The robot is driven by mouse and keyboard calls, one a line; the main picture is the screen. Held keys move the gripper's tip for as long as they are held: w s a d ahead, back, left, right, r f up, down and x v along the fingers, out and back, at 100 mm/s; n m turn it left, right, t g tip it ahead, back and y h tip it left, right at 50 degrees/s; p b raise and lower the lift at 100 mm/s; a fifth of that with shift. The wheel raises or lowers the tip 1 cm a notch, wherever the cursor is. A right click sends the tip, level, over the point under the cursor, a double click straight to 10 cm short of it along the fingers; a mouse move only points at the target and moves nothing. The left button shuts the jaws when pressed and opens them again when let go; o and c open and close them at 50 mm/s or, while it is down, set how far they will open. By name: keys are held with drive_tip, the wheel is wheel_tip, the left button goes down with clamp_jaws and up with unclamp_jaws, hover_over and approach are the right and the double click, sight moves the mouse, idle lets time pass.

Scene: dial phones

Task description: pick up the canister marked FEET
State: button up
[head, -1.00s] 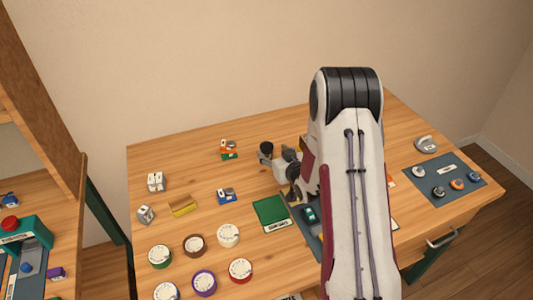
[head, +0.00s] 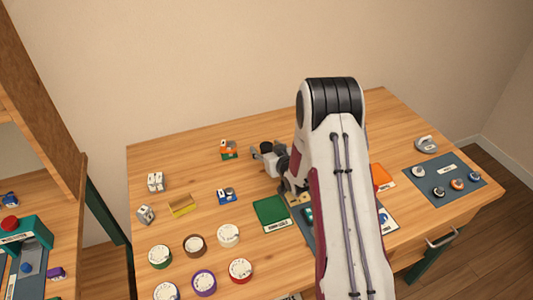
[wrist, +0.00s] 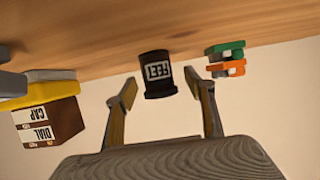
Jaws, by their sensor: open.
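The black canister (wrist: 157,73) shows in the wrist view with a white-framed label that reads FEET upside down. In the head view the dark canister (head: 267,146) stands at the back of the wooden table, partly hidden by my gripper. My gripper (wrist: 164,88) is open in the wrist view, its two fingers spread to the left and right of the canister's near end. I cannot tell if either finger touches it. In the head view my gripper (head: 264,157) is at the canister, its fingers small and partly hidden by the arm.
A green and orange block piece (head: 229,150) stands left of the canister; it also shows in the wrist view (wrist: 228,60). A box marked DIAL CAP (wrist: 48,122) is at left in the wrist view. Several round dials, a green tray (head: 270,210) and a blue part (head: 227,196) lie nearer.

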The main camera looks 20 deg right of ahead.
sight(267, 145)
drive_tip(key=c, duration=1.2)
drive_tip(key=shift+o, duration=0.2)
drive_tip(key=shift+r, duration=0.15)
drive_tip(key=shift+r, duration=4.85)
